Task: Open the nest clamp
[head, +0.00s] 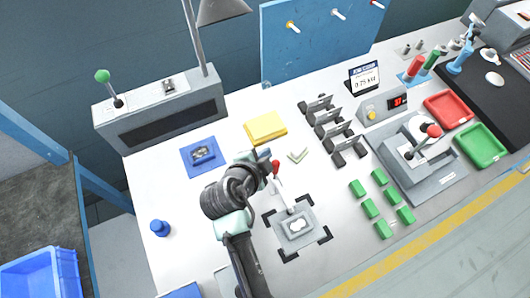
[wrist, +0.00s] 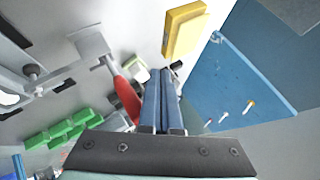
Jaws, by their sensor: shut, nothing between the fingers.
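The nest clamp has a red handle (head: 276,168) on a pale metal lever. The lever rises from a grey nest plate (head: 300,238) framed by black corner marks. A small white part (head: 296,225) shows on the plate. My gripper (head: 266,170) is beside the red handle, on its left in the head view. In the wrist view the gripper's blue fingers (wrist: 161,80) are together and empty. The red handle (wrist: 127,98) is just left of them there; I cannot tell whether they touch. My wrist hides part of the bench behind it.
A yellow block (head: 265,127) and a blue tray (head: 204,155) lie behind and left. Black clamp-like pieces (head: 332,132), several green blocks (head: 370,208) and a grey station with a red-knobbed lever (head: 433,131) stand right. The front-left bench is mostly clear around a blue knob (head: 159,228).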

